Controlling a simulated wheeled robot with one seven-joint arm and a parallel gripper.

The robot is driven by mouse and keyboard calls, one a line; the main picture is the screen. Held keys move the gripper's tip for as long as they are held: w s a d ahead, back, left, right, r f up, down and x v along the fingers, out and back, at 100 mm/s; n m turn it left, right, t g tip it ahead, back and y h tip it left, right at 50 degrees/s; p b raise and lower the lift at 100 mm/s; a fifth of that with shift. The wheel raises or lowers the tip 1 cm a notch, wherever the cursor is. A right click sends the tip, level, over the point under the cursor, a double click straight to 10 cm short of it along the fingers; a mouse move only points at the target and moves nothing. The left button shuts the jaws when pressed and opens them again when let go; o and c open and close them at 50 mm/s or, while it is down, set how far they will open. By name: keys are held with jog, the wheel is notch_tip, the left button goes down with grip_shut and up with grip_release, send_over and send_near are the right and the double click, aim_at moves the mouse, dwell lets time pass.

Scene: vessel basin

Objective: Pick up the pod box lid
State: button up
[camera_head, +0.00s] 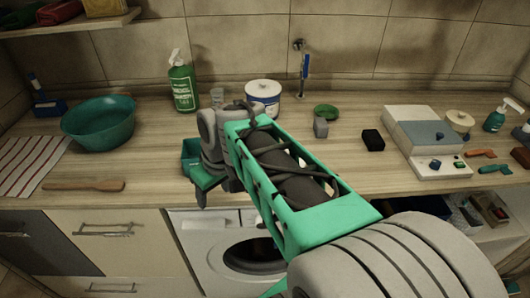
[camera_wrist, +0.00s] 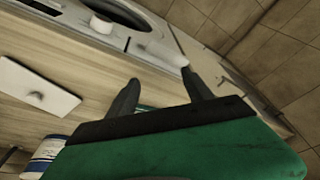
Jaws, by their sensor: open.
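A round white tub with a blue label (camera_head: 262,98) stands at the back of the counter, its pale top upward. Part of it also shows at the lower left of the wrist view (camera_wrist: 42,152). I cannot tell for sure which item is the pod box lid; no loose lid is clearly marked. A flat white panel with a small dark mark (camera_wrist: 38,93) shows in the wrist view. My gripper (camera_head: 203,192) hangs over the counter's front edge, left of the tub. Its two dark fingers (camera_wrist: 160,95) are apart with nothing held between them.
A teal basin (camera_head: 100,122) and wooden spatula (camera_head: 84,185) lie left. A green bottle (camera_head: 183,82) stands behind my gripper. A washing machine (camera_head: 225,250) is below. Mid-right counter has free patches.

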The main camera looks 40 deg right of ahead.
jog(key=shift+o, duration=1.4)
jog(key=w+d+r+n+p, duration=0.1)
jog(key=w+d, duration=0.1)
jog(key=d, duration=0.5)
jog(key=w+d+r+n+y+p, duration=0.1)
jog(key=w+d+r, duration=0.1)
jog(key=d, duration=0.5)
jog(key=shift+w+d, duration=0.15)
jog(key=shift+w, duration=0.2)
jog(key=o, duration=0.4)
jog(key=s+d+n, duration=0.1)
jog(key=d, duration=0.3)
jog(key=s+d, duration=0.1)
jog(key=d, duration=0.4)
jog(key=s+d+n+p, duration=0.1)
jog(key=d, duration=0.3)
jog(key=shift+d+f+n+t+y, duration=0.25)
jog(key=shift+n+t+y, duration=0.05)
jog(key=shift+o, duration=0.8)
jog(key=x, duration=0.7)
jog(key=shift+d+f+p, duration=0.2)
jog(key=shift+f+p, duration=0.1)
jog(key=shift+f, duration=0.1)
